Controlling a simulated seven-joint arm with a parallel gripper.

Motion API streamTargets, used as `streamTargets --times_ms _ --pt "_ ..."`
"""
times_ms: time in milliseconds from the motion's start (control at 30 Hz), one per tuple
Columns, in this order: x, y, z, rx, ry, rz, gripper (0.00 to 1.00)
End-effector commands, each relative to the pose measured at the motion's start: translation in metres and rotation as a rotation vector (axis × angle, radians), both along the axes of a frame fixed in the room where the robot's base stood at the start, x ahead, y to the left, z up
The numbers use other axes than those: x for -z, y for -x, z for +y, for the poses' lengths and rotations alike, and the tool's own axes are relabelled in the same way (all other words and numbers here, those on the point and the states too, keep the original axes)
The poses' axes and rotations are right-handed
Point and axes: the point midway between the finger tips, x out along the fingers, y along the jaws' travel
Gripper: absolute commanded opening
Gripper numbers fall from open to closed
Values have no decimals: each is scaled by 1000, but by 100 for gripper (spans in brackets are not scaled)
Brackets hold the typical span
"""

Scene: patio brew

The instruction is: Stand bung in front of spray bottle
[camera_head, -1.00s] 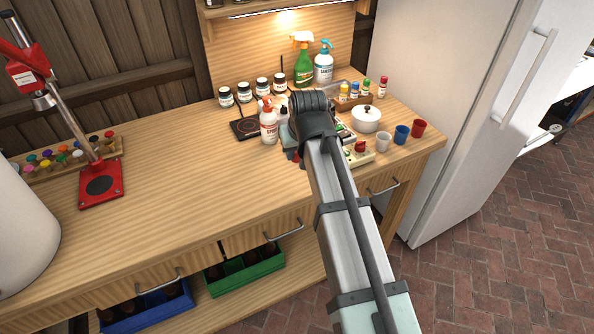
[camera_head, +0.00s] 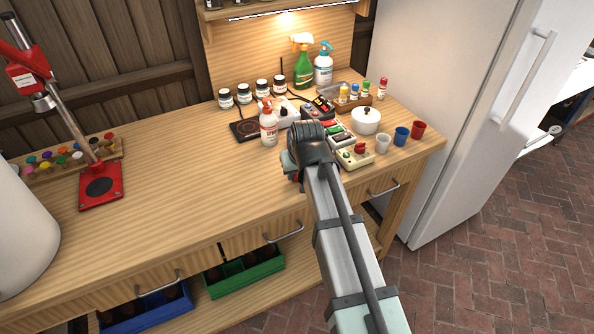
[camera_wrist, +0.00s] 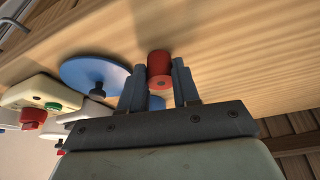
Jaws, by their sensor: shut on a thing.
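The bung is a small red cylinder (camera_wrist: 160,63) in the wrist view, between the two blue fingers of my gripper (camera_wrist: 160,78), which is shut on it. In the head view my arm hides the fingers, and I cannot make out the bung there. Two spray bottles stand at the back of the bench: a green one (camera_head: 303,66) with a white and orange trigger, and a white one (camera_head: 323,66) with a blue trigger. My gripper is well nearer the bench's front than both.
A white bottle with a red top (camera_head: 269,126) stands beside a black hot plate (camera_head: 245,130). Boxes with buttons (camera_head: 354,157), a white lidded pot (camera_head: 366,121) and several cups (camera_head: 402,135) crowd the right. A blue disc (camera_wrist: 92,74) lies beside my fingers. The bench's middle left is clear.

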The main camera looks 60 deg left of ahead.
Motion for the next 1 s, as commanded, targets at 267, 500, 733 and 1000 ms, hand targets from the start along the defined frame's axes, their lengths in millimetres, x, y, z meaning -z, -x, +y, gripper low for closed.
streamTargets --times_ms 267,500,733,1000 --pt "2 0 0 0 0 0 50" --pt "2 0 0 0 0 0 57" --pt "-6 0 -2 0 -1 0 57" --pt "-44 3 -18 0 -2 0 57"
